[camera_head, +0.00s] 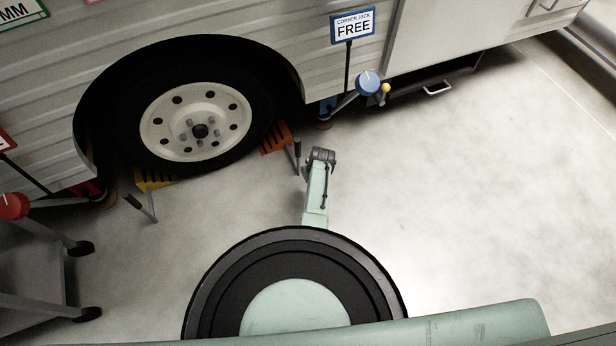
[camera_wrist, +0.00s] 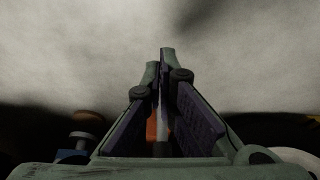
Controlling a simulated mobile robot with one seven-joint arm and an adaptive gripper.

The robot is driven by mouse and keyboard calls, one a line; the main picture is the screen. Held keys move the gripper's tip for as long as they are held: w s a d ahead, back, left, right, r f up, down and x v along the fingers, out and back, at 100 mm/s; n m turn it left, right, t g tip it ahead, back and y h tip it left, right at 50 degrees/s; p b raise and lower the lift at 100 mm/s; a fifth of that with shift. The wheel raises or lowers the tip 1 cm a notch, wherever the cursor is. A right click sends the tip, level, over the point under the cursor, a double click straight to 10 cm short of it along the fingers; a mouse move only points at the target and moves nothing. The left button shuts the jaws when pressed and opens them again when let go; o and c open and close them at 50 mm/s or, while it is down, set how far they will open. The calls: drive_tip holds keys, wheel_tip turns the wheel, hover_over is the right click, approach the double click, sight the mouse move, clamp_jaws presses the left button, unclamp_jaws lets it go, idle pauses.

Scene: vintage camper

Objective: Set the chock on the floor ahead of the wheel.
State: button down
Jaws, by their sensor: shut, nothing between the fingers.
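The camper's wheel (camera_head: 195,122) has a pale rim with round holes and a black tyre. An orange chock (camera_head: 275,138) with a dark handle (camera_head: 297,155) sits on the floor at the tyre's right side. A yellow chock (camera_head: 153,178) with a grey handle is at the tyre's lower left. Whether either touches the tyre is unclear. My gripper (camera_head: 320,157) is shut and empty, just right of the orange chock's handle. In the wrist view my gripper (camera_wrist: 163,66) partly hides an orange piece (camera_wrist: 151,128) and a grey rod seen between its fingers.
A blue corner jack (camera_head: 368,82) under a sign reading FREE stands right of the wheel. A red-knobbed jack (camera_head: 13,206) and a grey trolley (camera_head: 40,275) are at the left. An open drawer with a handle (camera_head: 437,89) is under the camper. The floor at right is clear.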

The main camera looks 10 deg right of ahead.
drive_tip(key=b, duration=0.9)
approach(300, 176)
drive_tip(key=s+f, duration=0.1)
drive_tip(key=s+d+f, duration=0.1)
drive_tip(key=f, duration=0.1)
drive_tip(key=s+f, duration=0.1)
drive_tip(key=f, duration=0.1)
drive_tip(key=shift+s+d, duration=0.35)
drive_tip(key=shift+s, duration=0.05)
drive_tip(key=w+b, duration=0.1)
drive_tip(key=w+a+b, duration=0.1)
drive_tip(key=w, duration=0.1)
drive_tip(key=shift+f+b, duration=0.1)
drive_tip(key=shift+b, duration=0.2)
drive_tip(key=shift+w+a+r+b, duration=0.2)
drive_tip(key=shift+w+a+b, duration=0.1)
drive_tip(key=shift+w, duration=0.15)
drive_tip(key=shift+w+a+f+b, duration=0.1)
drive_tip(key=shift+w+f+b, duration=0.05)
drive_tip(key=shift+w+b, duration=0.55)
drive_tip(key=shift+w+a+b, duration=0.35)
drive_tip(key=shift+w+b, duration=0.3)
drive_tip(key=shift+b, duration=0.3)
drive_tip(key=shift+w+r, duration=0.15)
drive_tip(key=shift+r, duration=0.05)
